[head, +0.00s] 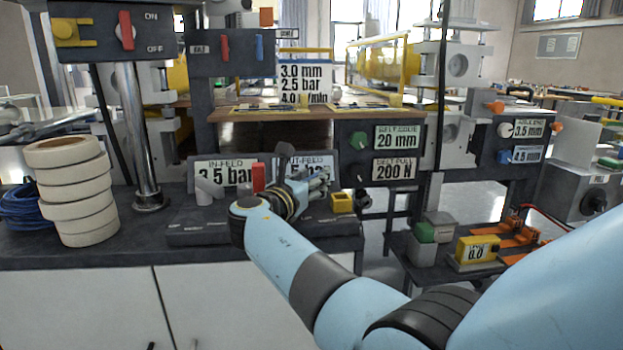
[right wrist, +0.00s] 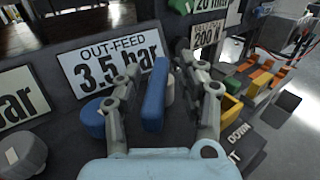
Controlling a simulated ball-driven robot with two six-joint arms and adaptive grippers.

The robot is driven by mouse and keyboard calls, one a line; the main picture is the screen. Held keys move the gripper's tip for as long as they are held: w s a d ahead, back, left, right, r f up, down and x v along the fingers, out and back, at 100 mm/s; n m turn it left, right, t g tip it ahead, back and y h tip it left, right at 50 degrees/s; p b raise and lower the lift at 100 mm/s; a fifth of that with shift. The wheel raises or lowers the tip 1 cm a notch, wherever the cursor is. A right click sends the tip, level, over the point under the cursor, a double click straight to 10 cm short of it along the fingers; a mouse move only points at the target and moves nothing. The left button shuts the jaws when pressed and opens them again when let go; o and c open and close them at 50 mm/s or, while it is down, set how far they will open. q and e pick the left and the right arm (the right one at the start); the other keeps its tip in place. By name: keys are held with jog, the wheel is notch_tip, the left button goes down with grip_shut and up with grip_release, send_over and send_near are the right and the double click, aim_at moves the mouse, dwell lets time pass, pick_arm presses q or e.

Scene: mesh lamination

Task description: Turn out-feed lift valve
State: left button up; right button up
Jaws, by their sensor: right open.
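The out-feed sign (right wrist: 112,62) reads 3.5 bar in the right wrist view; in the head view my right gripper partly hides it. A blue lever handle (right wrist: 154,96) stands upright in front of this sign. My right gripper (right wrist: 163,80) is open, with one finger on each side of the blue handle. I cannot tell whether either finger touches it. In the head view the right gripper (head: 316,184) is over the dark panel (head: 205,230) and hides the blue handle. My left gripper is not in view.
The in-feed sign (head: 224,173) and a red handle (head: 259,177) stand left of my right gripper. A yellow block (head: 342,202) sits close on its right. A stack of tape rolls (head: 75,190) stands at the bench's left. A blue round part (right wrist: 92,118) lies left of the blue handle.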

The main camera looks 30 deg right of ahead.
notch_tip(320, 180, up, 10)
dwell(0.5)
dwell(0.4)
